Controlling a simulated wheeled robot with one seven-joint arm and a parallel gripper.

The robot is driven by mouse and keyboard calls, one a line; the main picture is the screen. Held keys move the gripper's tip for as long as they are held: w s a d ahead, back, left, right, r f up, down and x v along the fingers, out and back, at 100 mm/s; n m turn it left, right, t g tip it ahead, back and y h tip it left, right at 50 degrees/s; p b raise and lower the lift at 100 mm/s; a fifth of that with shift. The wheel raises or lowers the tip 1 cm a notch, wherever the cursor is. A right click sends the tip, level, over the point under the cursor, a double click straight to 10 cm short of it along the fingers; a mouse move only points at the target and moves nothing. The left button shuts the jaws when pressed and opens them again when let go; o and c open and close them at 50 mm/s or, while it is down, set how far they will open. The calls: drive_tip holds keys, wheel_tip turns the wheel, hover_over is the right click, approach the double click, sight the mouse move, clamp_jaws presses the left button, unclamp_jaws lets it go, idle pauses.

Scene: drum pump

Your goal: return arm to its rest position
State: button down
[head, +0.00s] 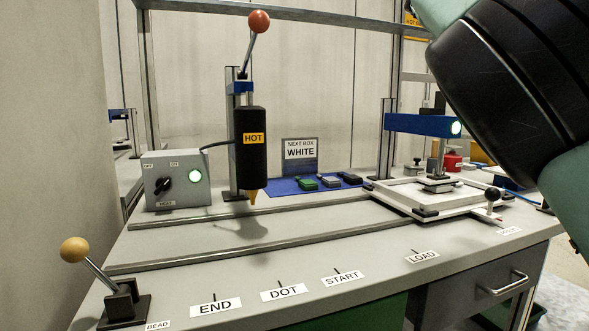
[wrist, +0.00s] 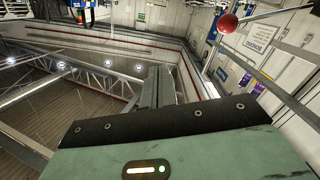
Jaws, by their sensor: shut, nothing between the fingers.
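My arm crosses the upper right of the head view as a large black and pale green link (head: 500,85), close to the camera. The gripper end is out of frame there. In the wrist view my gripper (wrist: 158,72) shows two grey-green fingers side by side, closed against each other and empty. They point away toward the far walls and a ceiling with lamps. Below them is the green housing (wrist: 150,155) with a lit strip. A red ball knob (wrist: 228,23) on a rod stands to the right of the fingers, apart from them.
The bench (head: 330,260) holds a black "HOT" dispenser (head: 251,165) with a red-knobbed lever (head: 259,22), a heater box (head: 176,181), a yellow-knobbed lever (head: 74,250), and a white frame (head: 430,198) beneath a blue clamp (head: 420,125). The labelled front strip is clear. An overhead bar (head: 290,14) spans the back.

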drive_tip(key=w+d+f+n+g+y, duration=0.15)
drive_tip(key=d+f+y, duration=0.35)
drive_tip(key=f, duration=0.9)
drive_tip(key=d+f+n+g+y, duration=0.1)
drive_tip(key=d+f+n+y, duration=0.1)
drive_tip(key=d+f, duration=0.8)
drive_tip(key=s+a+f+n+y, duration=0.1)
drive_tip(key=s+a+f+y, duration=0.4)
drive_tip(key=f, duration=0.6)
drive_tip(key=s+a+f+n+y, duration=0.15)
drive_tip(key=s+a+f, duration=0.35)
drive_tip(key=f, duration=0.6)
drive_tip(key=s+a+f+n+y, duration=0.2)
drive_tip(key=s+a+f, duration=0.1)
drive_tip(key=s+a, duration=0.35)
drive_tip(key=s+a+f+n+y, duration=0.1)
drive_tip(key=s+a+f+n, duration=0.15)
drive_tip(key=s+a, duration=0.4)
drive_tip(key=s+a+r+n+g, duration=0.1)
drive_tip(key=s+a+n+g, duration=0.15)
drive_tip(key=s+a, duration=0.5)
drive_tip(key=s+a+r+n+g, duration=0.1)
drive_tip(key=s+a+n, duration=0.35)
drive_tip(key=a, duration=0.65)
wheel_tip(320, 180, up, 23)
drive_tip(key=p, duration=2.3)
drive_tip(key=shift+s+y, duration=0.3)
drive_tip(key=shift+y, duration=0.05)
